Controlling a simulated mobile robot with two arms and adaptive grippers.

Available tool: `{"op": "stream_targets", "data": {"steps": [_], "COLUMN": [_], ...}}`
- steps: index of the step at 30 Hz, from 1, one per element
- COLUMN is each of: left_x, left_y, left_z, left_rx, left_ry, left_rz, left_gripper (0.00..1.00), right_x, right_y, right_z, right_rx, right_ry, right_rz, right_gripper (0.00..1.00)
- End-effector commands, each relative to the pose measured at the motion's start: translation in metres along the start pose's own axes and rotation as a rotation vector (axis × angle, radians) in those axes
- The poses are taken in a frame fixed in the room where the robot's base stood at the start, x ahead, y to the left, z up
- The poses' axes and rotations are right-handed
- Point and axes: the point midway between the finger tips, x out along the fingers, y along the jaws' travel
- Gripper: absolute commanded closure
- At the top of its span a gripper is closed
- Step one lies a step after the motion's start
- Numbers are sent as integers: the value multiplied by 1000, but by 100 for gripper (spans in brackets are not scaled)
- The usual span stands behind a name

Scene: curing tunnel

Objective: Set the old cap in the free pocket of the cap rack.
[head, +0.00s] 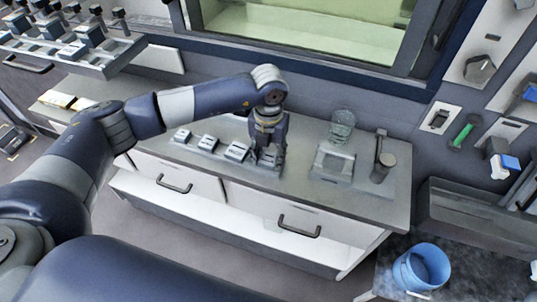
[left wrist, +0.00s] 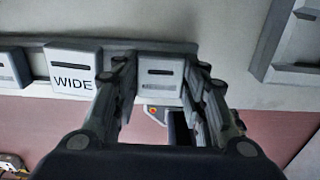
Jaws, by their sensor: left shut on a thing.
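The cap rack (head: 276,170) lies on the counter with several pale caps in a row, one of them a cap (head: 208,141) left of my gripper. My left gripper (head: 268,160) points down over the rack's right end. In the left wrist view, its fingers (left wrist: 165,85) are shut on a pale cap with a dark slot (left wrist: 160,66), which I take to be the old cap. It lines up with the cap marked WIDE (left wrist: 73,70) to its left. I cannot tell whether the held cap is fully seated; the fingers hide its sides. My right gripper is out of view.
Right of the rack, a glass vessel (head: 342,120) stands behind a grey stand (head: 333,164), with a dark cylinder (head: 382,166) beside it. A blue bucket (head: 421,268) stands at lower right. The counter's left end holds yellowish blocks (head: 60,99). Drawer handles (head: 299,228) project in front.

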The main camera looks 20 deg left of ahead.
Motion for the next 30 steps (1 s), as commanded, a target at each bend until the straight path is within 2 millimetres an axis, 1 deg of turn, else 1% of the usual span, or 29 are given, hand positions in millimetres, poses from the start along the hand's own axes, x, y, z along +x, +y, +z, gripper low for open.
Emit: {"op": "stream_targets", "data": {"steps": [2, 3, 5, 13, 15, 19, 23, 30], "left_x": [2, 1, 1, 1, 0, -9, -31, -83], "left_y": [0, 0, 0, 0, 0, 0, 0, 0], "left_z": [0, 0, 0, 0, 0, 1, 1, 1], "left_rx": [0, 0, 0, 0, 0, 0, 1, 0], "left_ry": [0, 0, 0, 0, 0, -2, -4, -4], "left_rz": [0, 0, 0, 0, 0, 0, 0, -1], "left_gripper": [89, 52, 38, 37, 37, 37, 37, 37], "right_x": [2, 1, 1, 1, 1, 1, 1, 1], "right_y": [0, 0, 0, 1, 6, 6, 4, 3], "right_z": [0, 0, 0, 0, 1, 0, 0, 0], "right_rx": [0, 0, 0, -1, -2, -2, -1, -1], "right_ry": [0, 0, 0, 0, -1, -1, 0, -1], "right_rz": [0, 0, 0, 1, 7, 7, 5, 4], "right_gripper": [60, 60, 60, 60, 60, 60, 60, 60]}}
